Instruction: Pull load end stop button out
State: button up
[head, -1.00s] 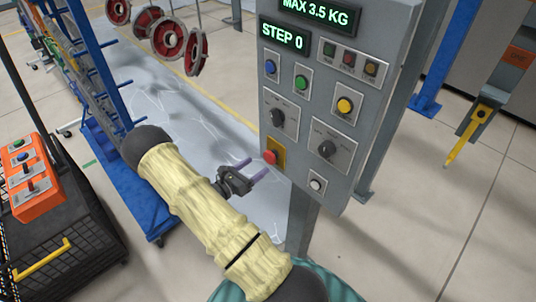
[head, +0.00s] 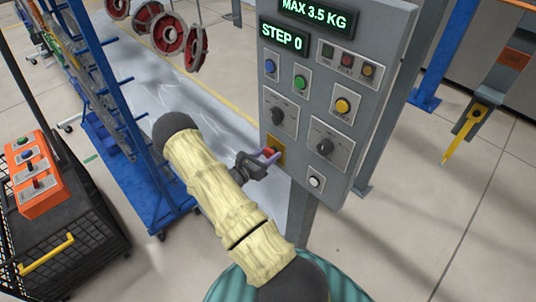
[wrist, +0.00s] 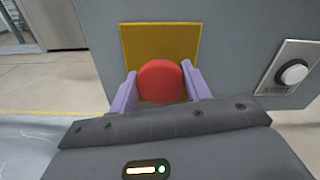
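The red stop button (wrist: 161,81) sits on a yellow square plate (wrist: 186,36) at the lower left of the grey control panel (head: 314,85). My gripper (wrist: 159,92) has its two purple fingers on either side of the button, one at its left and one at its right. In the wrist view the fingers are spread about the button's width, and whether they press on it cannot be told. In the head view my gripper (head: 268,156) reaches the panel and partly hides the button and plate.
A white button (wrist: 293,74) sits to the right of the plate. Black knobs (head: 325,147), a yellow button (head: 342,106) and a green button (head: 299,82) are higher on the panel. A blue rack (head: 135,170) and an orange control box (head: 35,175) stand at left.

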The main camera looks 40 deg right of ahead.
jog(key=c, duration=0.3)
jog(key=shift+a+b, duration=0.35)
jog(key=shift+a, duration=0.4)
jog(key=o, duration=1.4)
jog(key=a+b, duration=0.2)
jog(key=a, duration=0.3)
jog(key=s+a+b, duration=0.1)
jog(key=a+b, duration=0.1)
jog(key=a, duration=0.4)
jog(key=a+b, duration=0.1)
jog(key=a, duration=0.5)
jog(key=shift+s+a+b, duration=0.15)
jog(key=shift+a+b, duration=0.05)
jog(key=shift+b, duration=0.2)
